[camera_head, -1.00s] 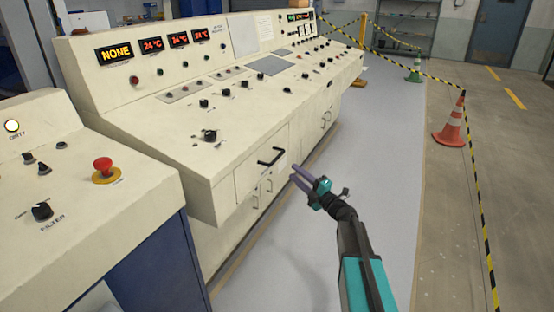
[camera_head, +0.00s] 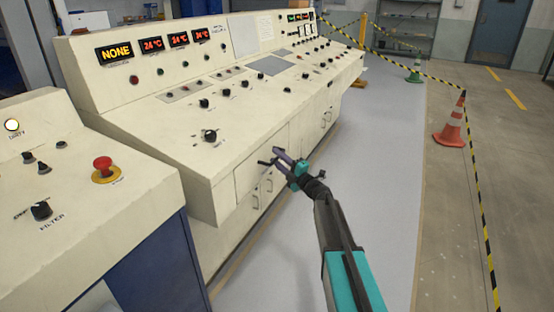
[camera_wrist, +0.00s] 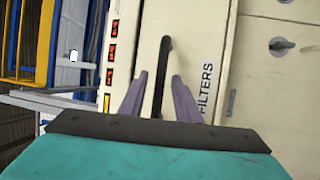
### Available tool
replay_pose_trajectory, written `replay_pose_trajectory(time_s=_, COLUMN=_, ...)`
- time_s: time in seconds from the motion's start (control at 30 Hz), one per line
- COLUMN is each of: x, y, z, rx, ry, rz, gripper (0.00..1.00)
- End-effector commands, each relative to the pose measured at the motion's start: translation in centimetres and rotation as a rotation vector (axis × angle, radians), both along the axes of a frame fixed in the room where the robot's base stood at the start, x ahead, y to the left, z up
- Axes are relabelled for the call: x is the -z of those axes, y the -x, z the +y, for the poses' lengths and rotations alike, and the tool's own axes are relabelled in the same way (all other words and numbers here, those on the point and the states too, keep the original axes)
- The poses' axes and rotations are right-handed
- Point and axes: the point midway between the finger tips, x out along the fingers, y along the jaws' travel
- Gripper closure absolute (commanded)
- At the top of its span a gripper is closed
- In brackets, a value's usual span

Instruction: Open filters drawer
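The filters drawer (camera_head: 248,178) is a cream front set in the side of the long control console, and it looks closed. In the wrist view the drawer front (camera_wrist: 203,35) carries the printed word FILTERS. Its black bar handle (camera_wrist: 164,60) runs upright in that view. My gripper (camera_wrist: 159,75) is open, with one purple finger on each side of the handle and gaps visible between. In the head view my gripper (camera_head: 277,157) is at the drawer front and covers much of the handle.
The cream console (camera_head: 200,120) has knobs and lit displays. A smaller panel with a red emergency button (camera_head: 104,166) stands at the left. Cupboard doors with handles lie below the drawer. Grey floor (camera_head: 385,160) is clear; an orange cone (camera_head: 452,125) and striped tape stand right.

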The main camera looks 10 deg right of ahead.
Motion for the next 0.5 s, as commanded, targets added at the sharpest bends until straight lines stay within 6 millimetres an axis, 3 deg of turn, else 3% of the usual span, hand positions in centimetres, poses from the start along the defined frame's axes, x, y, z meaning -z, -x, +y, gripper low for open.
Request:
replay_pose_trajectory(time_s=0.4, x=-0.11, y=-0.39, z=0.12, rx=0.001, ry=0.0, rz=0.0, gripper=0.7)
replay_pose_trajectory(time_s=0.5, x=-0.1, y=-0.39, z=0.11, rx=0.001, ry=0.0, rz=0.0, gripper=0.87)
